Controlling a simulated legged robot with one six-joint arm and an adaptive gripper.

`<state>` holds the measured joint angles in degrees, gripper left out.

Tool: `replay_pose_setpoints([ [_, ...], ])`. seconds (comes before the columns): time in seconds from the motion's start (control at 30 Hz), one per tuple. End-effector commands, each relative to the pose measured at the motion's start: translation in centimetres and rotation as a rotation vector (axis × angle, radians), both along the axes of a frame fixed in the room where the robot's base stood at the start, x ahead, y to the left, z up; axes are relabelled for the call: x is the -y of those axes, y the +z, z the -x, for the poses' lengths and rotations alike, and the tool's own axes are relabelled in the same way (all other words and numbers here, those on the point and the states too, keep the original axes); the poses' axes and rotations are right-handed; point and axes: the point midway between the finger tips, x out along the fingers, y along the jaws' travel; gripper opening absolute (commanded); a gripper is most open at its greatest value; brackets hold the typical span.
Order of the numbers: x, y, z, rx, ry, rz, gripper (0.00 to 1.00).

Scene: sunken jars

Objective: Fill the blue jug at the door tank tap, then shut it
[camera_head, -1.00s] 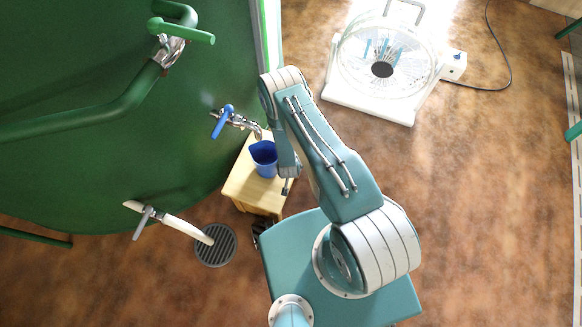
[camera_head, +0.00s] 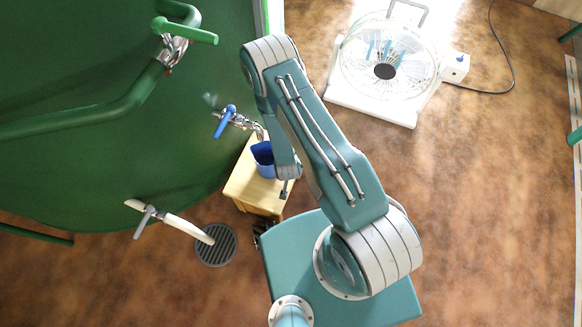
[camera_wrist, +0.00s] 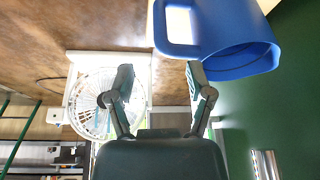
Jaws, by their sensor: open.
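The blue jug (camera_head: 262,152) stands on a small wooden stool (camera_head: 243,186) beside the green tank (camera_head: 110,180), partly hidden by my arm. The door tank tap with the blue lever (camera_head: 223,122) sticks out from the tank, its spout close to the jug's rim. In the wrist view the jug (camera_wrist: 236,35) fills the upper right, with its handle towards the left. My gripper (camera_wrist: 163,88) is open and empty, its fingers apart from each other and near the jug. The right fingertip appears close to the jug's side; I cannot tell whether they touch.
A white fan (camera_head: 384,70) stands on the floor at the upper right with its cable. A green-handled valve (camera_head: 175,45) and a white pipe with a grey lever (camera_head: 165,217) are on the tank. A floor drain (camera_head: 215,245) lies below.

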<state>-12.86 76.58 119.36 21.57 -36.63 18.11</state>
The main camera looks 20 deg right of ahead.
Motion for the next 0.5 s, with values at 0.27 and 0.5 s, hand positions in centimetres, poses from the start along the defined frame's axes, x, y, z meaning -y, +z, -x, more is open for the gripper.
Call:
replay_pose_setpoints([
  [0.27, -0.1, 0.5, 0.2, 0.000, 0.000, 0.000, 0.67],
  [0.5, -0.4, 1.9, -0.9, 0.007, 0.004, -0.012, 0.70],
])
